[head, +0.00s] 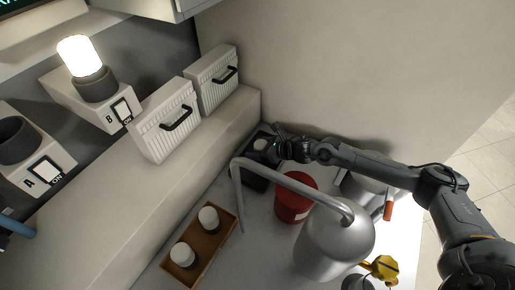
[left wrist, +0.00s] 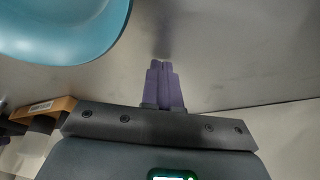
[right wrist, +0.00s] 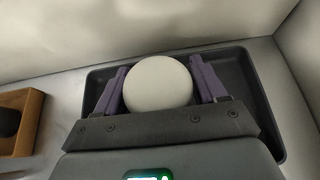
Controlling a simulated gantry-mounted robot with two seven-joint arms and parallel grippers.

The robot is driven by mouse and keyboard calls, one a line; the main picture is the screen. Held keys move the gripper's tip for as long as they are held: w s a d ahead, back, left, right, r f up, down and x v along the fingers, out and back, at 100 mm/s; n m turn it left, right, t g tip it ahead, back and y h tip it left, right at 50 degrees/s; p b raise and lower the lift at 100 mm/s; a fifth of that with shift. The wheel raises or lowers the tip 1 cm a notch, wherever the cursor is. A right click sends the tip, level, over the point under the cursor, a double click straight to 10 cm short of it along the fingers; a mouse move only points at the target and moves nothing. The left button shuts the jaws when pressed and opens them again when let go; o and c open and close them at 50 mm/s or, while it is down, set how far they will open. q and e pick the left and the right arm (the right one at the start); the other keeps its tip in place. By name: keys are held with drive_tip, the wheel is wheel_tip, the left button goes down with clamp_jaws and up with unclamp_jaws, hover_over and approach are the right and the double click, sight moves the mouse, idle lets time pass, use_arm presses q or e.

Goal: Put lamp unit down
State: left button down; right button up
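The lamp unit, with a white domed top (right wrist: 158,82), is at the black tray (right wrist: 262,105) in the back corner. In the head view its white top (head: 261,144) shows beside my right gripper (head: 277,150). My right gripper's purple fingers (right wrist: 160,85) stand on both sides of the dome, close against it. The lamp's lower part is hidden, so I cannot tell whether it touches the tray floor. My left gripper (left wrist: 163,84) is shut and empty, its fingers together over a grey surface.
A wooden tray (head: 222,246) holds two white-topped units. A red container (head: 295,205) and a silver tank with a bent pipe (head: 335,240) stand near my right arm. Test boxes A (head: 30,150) and B (head: 75,100), a lit lamp on B, line the shelf. A blue round object (left wrist: 60,25) is near my left gripper.

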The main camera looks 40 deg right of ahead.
drive_tip(key=shift+o, duration=1.1)
use_arm(q)
drive_tip(key=shift+a+r, duration=0.1)
drive_tip(key=shift+r, duration=0.05)
use_arm(e)
drive_tip(key=shift+r, duration=0.15)
use_arm(q)
drive_tip(key=shift+r+p, duration=0.15)
drive_tip(key=shift+p, duration=0.15)
use_arm(e)
drive_tip(key=shift+r, duration=0.2)
use_arm(q)
drive_tip(key=shift+a, duration=0.1)
use_arm(e)
drive_tip(key=shift+s+d+r, duration=0.1)
drive_tip(key=shift+s+d, duration=0.05)
drive_tip(key=shift+s, duration=0.2)
use_arm(q)
drive_tip(key=shift+d+r+p, duration=0.25)
drive_tip(key=shift+r+p, duration=0.45)
drive_tip(key=shift+r, duration=0.1)
use_arm(e)
drive_tip(key=v, duration=1.1)
use_arm(q)
drive_tip(key=shift+a, duration=0.2)
